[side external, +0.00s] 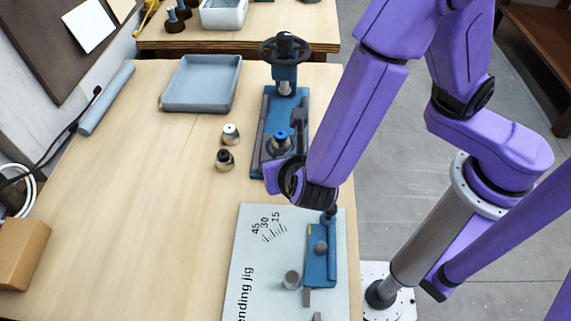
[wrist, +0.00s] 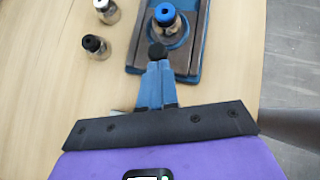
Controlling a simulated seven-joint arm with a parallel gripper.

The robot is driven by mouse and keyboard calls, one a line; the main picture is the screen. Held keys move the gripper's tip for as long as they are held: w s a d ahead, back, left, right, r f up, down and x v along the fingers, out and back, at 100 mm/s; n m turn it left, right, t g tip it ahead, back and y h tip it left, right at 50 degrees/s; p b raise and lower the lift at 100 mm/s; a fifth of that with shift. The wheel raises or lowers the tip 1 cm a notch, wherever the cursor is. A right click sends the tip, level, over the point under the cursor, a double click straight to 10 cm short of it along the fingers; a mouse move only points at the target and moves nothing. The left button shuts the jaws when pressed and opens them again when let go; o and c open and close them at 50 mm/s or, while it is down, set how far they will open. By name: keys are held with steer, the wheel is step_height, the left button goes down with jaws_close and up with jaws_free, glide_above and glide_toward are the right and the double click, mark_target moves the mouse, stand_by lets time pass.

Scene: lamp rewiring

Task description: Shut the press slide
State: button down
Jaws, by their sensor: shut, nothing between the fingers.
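The blue press (side external: 286,95) stands at the right of the bench, with a black handwheel above its far end. Its slide is at the near end of the dark rails, out from under the press head, carrying a blue-capped lamp part (side external: 281,135). In the wrist view the blue-capped part (wrist: 166,16) sits on a round seat, with a black knob (wrist: 157,50) on the near side. My gripper (wrist: 156,66) is shut and empty, its blue fingertips right at the knob; I cannot tell whether they touch. My arm hides the fingers in the side view.
A white-capped part (side external: 230,134) and a black-capped part (side external: 224,160) stand left of the press. An empty grey-blue tray (side external: 202,106) lies behind them. The bending jig (side external: 254,248) is in front. The bench's left middle is clear.

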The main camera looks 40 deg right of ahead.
glide_above(293, 142)
steer(key=w+d, duration=0.2)
steer(key=w, duration=0.2)
steer(key=shift+s, duration=0.25)
steer(key=shift+s+a, duration=0.3)
steer(key=shift+s, duration=0.1)
steer(key=s, duration=0.1)
steer(key=s+a, duration=0.1)
steer(key=shift+s+a, duration=0.25)
steer(key=shift+s, duration=0.1)
steer(key=v, duration=1)
steer(key=s+d+r+m+g+y, duration=0.2)
steer(key=s+d+m+g, duration=0.2)
steer(key=s+d+m, duration=0.2)
steer(key=s+d+r+m+g+y, duration=0.1)
steer(key=s+d+m+g+y, duration=0.1)
steer(key=s+d+m+g, duration=0.2)
steer(key=s+d+m, duration=0.3)
steer(key=d+m, duration=0.3)
steer(key=m, duration=0.2)
steer(key=shift+d+r+y, duration=0.25)
steer(key=shift+r+y, duration=0.05)
steer(key=shift+r, duration=0.1)
